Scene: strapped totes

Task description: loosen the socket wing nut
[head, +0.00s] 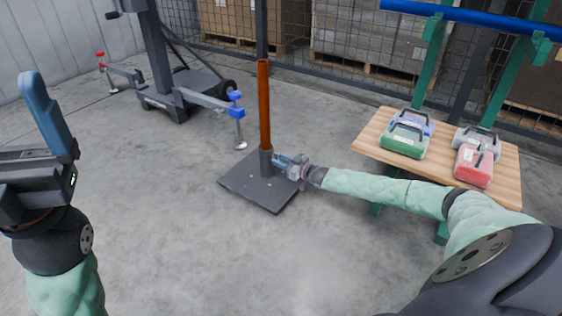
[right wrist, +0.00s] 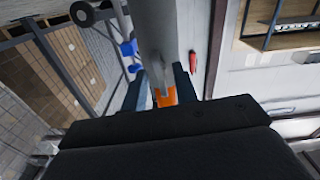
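A tall rust-orange post (head: 264,105) stands upright in a short dark socket (head: 266,163) on a square dark base plate (head: 255,185) on the floor. My right gripper (head: 284,161) is level with the socket, at its right side. In the right wrist view a grey tube runs down between the blue fingers, and the orange wing nut (right wrist: 166,97) fills the gap between the fingertips (right wrist: 162,88). The wing nut is hidden in the head view. My left gripper (head: 48,115) is raised at the left, away from the post; it shows edge-on, with one blue finger visible.
A wooden table (head: 375,142) with green legs stands at the right, holding several strapped totes, such as the green one (head: 405,142) and the red one (head: 474,165). The floor in front is clear.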

